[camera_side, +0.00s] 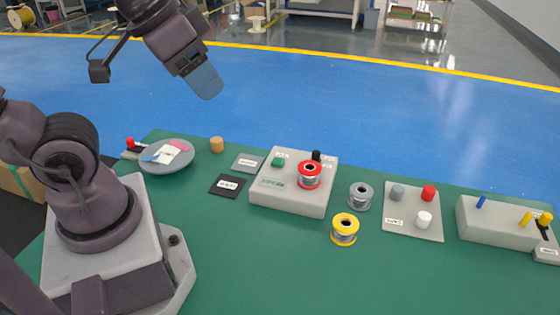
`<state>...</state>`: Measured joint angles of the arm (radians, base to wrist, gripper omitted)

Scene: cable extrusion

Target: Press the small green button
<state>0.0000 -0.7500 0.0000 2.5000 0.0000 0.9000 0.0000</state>
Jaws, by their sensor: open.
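A small green button (278,162) sits on the top left of a beige control box (288,196) in the middle of the green table. A red-rimmed spool (309,175) stands on the box to the right of the button. A small black knob (316,156) is behind the spool. My gripper (207,84) is high above the table, up and left of the button and well apart from it. It is open, tilted down to the right, and I see nothing held in it. Its fingers overlap in this view.
A grey spool (361,196) and a yellow spool (345,229) stand right of the box. A plate with grey, red and white knobs (413,222) and a lever box (500,222) lie farther right. A round dish (166,159) and an orange cylinder (217,145) are left. The front table is clear.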

